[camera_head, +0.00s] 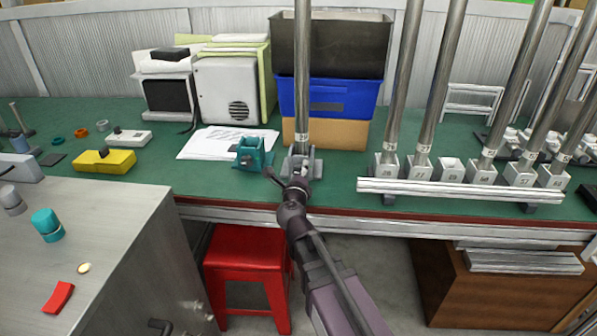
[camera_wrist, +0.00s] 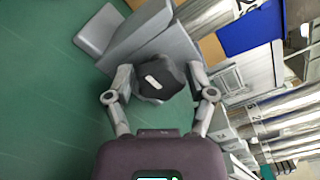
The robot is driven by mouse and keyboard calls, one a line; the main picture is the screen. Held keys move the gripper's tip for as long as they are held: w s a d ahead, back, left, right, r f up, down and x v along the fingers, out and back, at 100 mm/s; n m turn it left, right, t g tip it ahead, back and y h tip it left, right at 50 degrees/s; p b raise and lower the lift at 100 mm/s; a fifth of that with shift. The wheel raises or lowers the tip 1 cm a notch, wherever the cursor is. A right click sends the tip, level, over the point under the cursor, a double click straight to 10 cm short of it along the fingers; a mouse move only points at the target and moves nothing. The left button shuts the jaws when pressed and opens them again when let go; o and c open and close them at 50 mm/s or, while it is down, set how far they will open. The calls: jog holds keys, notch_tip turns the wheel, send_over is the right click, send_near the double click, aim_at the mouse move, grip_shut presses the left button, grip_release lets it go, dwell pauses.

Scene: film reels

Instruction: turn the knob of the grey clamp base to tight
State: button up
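The grey clamp base (camera_head: 313,166) stands near the front edge of the green table, with a tall metal pole (camera_head: 302,80) rising from it. In the wrist view the grey base (camera_wrist: 150,42) shows with its black knob (camera_wrist: 164,90), which bears a short white mark. My gripper (camera_wrist: 160,74) is open, with one finger on each side of the knob. A small gap shows at the left finger; I cannot tell if the right one touches. In the head view my gripper (camera_head: 288,180) hides the knob.
A teal clamp (camera_head: 250,153) stands just left of the grey base. A metal rail (camera_head: 460,192) with numbered bases and poles is to the right. A blue bin (camera_head: 335,98) is behind. A red stool (camera_head: 247,262) is below the table edge.

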jog(key=c, duration=0.6)
